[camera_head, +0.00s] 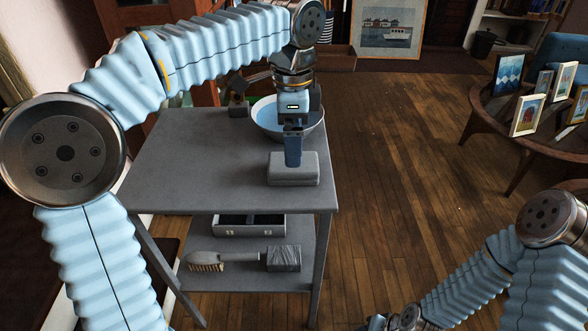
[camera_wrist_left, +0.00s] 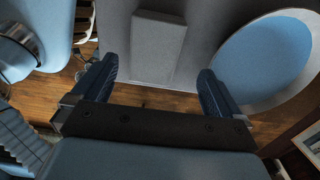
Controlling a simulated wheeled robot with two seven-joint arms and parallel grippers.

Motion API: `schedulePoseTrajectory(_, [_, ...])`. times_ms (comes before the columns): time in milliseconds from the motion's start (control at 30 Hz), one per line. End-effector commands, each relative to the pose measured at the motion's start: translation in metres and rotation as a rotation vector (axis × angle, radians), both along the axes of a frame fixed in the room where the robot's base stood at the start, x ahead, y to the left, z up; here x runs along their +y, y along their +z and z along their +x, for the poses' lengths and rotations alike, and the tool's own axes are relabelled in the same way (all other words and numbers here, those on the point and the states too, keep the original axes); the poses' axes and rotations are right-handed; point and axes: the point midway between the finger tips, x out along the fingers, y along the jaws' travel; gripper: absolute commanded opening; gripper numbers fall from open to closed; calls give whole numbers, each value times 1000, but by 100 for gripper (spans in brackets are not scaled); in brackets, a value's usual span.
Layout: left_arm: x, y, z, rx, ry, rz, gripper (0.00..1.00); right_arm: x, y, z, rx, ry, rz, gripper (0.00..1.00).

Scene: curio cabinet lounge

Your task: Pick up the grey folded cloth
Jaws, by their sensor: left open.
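The grey folded cloth (camera_head: 293,172) lies flat near the right front edge of the grey cart's top (camera_head: 200,160). In the left wrist view, the cloth (camera_wrist_left: 155,45) shows as a grey block beyond and between the open fingers. My left gripper (camera_head: 292,152) points down over the cloth, its fingers open with nothing between them. In the left wrist view, its fingertips (camera_wrist_left: 157,68) sit on either side of the cloth's near end; whether they touch it I cannot tell. My right gripper (camera_head: 376,322) only partly shows at the bottom edge.
A white bowl with a blue inside (camera_head: 262,123) stands just behind my left gripper. The lower shelf holds a grey tray (camera_head: 235,231), a brush (camera_head: 207,262) and a dark grey block (camera_head: 284,259). A round table (camera_head: 500,130) with several frames stands right.

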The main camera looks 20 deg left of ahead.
Motion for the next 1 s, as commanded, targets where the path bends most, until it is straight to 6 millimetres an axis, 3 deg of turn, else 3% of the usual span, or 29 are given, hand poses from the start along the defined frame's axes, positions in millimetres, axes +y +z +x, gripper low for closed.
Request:
schedulePoseTrajectory(167, [0, -15, -1, 1, 1, 1, 100, 0, -3, 0, 0, -1, -1, 43])
schedulePoseTrajectory(433, [-3, -56, -7, 2, 0, -1, 100, 0, -9, 0, 0, -2, -1, 43])
schedulePoseTrajectory(733, [-3, -61, -7, 0, 1, -1, 100, -1, -9, 0, -1, -3, -1, 43])
schedulePoseTrajectory(1000, [-3, -61, -7, 0, 0, -1, 60, 0, -10, 0, -1, -3, -1, 43])
